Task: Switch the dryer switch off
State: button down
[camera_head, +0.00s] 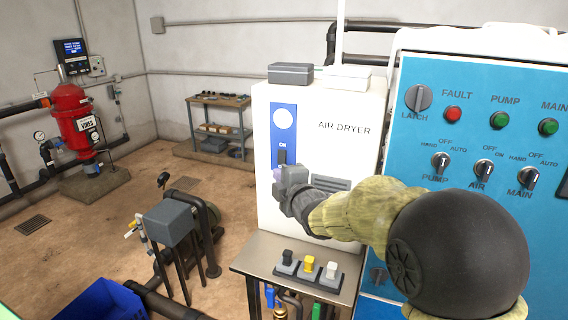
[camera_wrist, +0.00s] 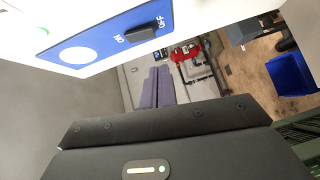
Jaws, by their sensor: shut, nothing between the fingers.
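The air dryer (camera_head: 352,100) is a tall white box with a blue panel on its front. The dryer switch (camera_head: 282,157) is a dark block under the ON label. In the wrist view the switch (camera_wrist: 145,37) is black and sits between ON and OFF; I cannot tell its setting for sure. My gripper (camera_head: 277,175) is in front of the panel's lower end, just below the switch, and hides the OFF label in the head view. In the wrist view my gripper's fingers (camera_wrist: 157,72) are together and empty, beside the panel, with a gap to the switch.
A blue control cabinet (camera_head: 470,80) with lamps and knobs stands close on the right. A grey box on a stand (camera_head: 168,222) and a blue bin (camera_head: 100,303) are at the left.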

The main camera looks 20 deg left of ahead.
aim_at(278, 163)
jog(key=w+p, duration=0.2)
jog(key=w, duration=0.1)
jog(key=w+p, duration=0.1)
jog(key=w, duration=0.1)
jog(key=shift+a+f, duration=0.35)
jog(key=shift+w+d, duration=0.1)
jog(key=shift+w+b, duration=0.2)
jog(key=shift+b, duration=0.1)
jog(key=shift+s+f, duration=0.1)
